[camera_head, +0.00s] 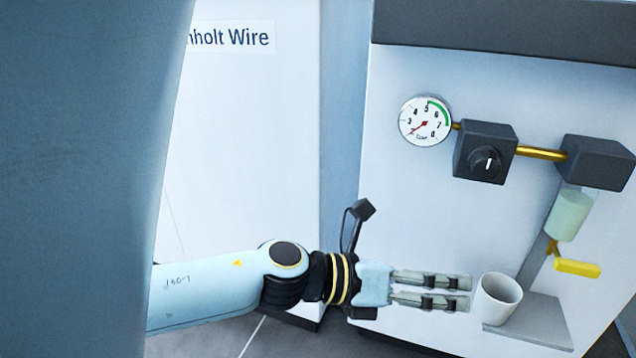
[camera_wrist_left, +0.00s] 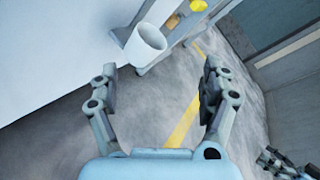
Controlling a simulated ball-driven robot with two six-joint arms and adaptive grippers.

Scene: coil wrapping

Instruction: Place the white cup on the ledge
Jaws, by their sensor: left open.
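The white cup (camera_head: 496,300) stands upright at the left part of the grey ledge (camera_head: 548,326), which juts from the light panel at the lower right of the head view. My left gripper (camera_head: 467,292) is just left of the cup, its fingers pointing at it. In the left wrist view the cup (camera_wrist_left: 146,46) shows beyond the open, empty fingertips (camera_wrist_left: 160,70), nearer the left finger. The cup does not appear to be between the fingers. Whether a fingertip touches it I cannot tell.
Above the ledge are a round gauge (camera_head: 425,121), a dark valve block with a knob (camera_head: 485,152), a second dark block (camera_head: 597,162) and a pale green cylinder (camera_head: 568,214). A yellow lever (camera_head: 577,268) sticks out to the right above the ledge.

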